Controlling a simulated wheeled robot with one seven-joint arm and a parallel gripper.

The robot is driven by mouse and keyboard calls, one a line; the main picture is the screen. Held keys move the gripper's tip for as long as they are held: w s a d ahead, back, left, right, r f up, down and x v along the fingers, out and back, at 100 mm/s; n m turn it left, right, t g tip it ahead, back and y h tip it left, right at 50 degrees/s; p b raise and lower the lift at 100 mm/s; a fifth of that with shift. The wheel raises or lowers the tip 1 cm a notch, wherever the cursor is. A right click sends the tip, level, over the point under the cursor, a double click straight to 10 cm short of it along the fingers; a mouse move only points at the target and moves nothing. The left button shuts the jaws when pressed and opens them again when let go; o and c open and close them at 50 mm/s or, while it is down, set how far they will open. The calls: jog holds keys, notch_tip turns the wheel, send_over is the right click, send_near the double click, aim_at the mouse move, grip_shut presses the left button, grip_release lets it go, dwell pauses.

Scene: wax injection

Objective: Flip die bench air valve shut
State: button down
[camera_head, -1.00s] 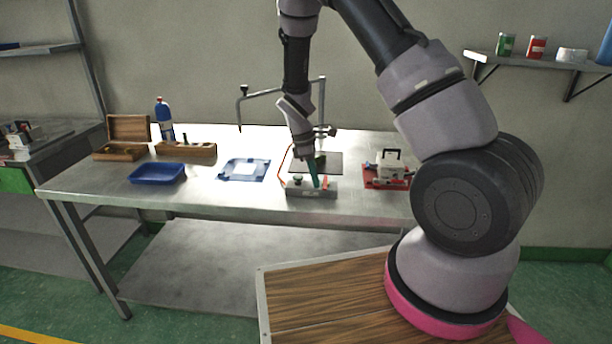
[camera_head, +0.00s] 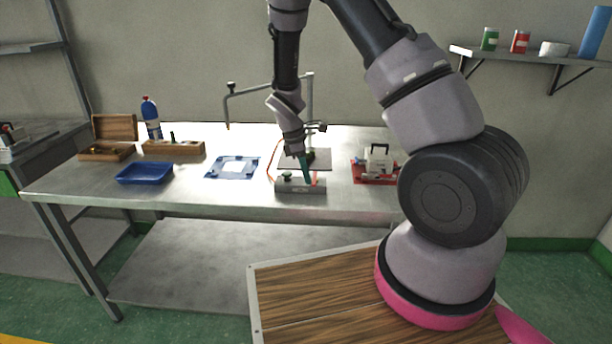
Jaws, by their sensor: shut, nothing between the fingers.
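The die bench air valve sits on a small grey block (camera_head: 290,189) at the front edge of the metal bench (camera_head: 120,198). A dark knob (camera_head: 287,176) stands on the block's left part. My gripper (camera_head: 307,177), with teal fingers, reaches down over the right part of the block. Its fingers are shut with nothing between them, and the tips are at or just above the block; contact cannot be told. The valve lever is too small or too hidden by the fingers to make out its position.
Behind the block is a dark plate (camera_head: 318,160) under a bent metal stand (camera_head: 311,100). An orange hose (camera_head: 270,168) runs at the block's left. A red-based fixture (camera_head: 374,176) is to the right. A blue mat (camera_head: 222,172) and blue tray (camera_head: 145,173) lie left.

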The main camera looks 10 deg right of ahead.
jog(key=shift+s+d+n, duration=0.1)
jog(key=shift+d+n, duration=0.1)
jog(key=shift+n, duration=0.3)
jog(key=n, duration=0.1)
jog(key=d+n, duration=0.1)
jog(key=shift+s+d+n+t, duration=0.1)
jog(key=shift+s+n+t, duration=0.2)
jog(key=shift+s+t, duration=0.1)
jog(key=n, duration=0.1)
jog(key=d+n, duration=0.1)
jog(key=n, duration=0.1)
jog(key=d+n+t, duration=0.1)
jog(key=shift+s+d+n, duration=0.1)
jog(key=shift+s+n, duration=0.15)
jog(key=shift+n, duration=0.05)
jog(key=d+n, duration=0.1)
jog(key=n, duration=0.2)
jog(key=shift+w+d+n+t+y, duration=0.15)
jog(key=shift+d+n+t+y, duration=0.15)
jog(key=shift+d+t+y, duration=0.1)
jog(key=n, duration=0.1)
jog(key=d+n, duration=0.1)
jog(key=n, duration=0.1)
jog(key=shift+w+d+y, duration=0.25)
jog(key=shift+w+y, duration=0.05)
jog(key=shift+w, duration=0.05)
jog(key=shift+a, duration=0.1)
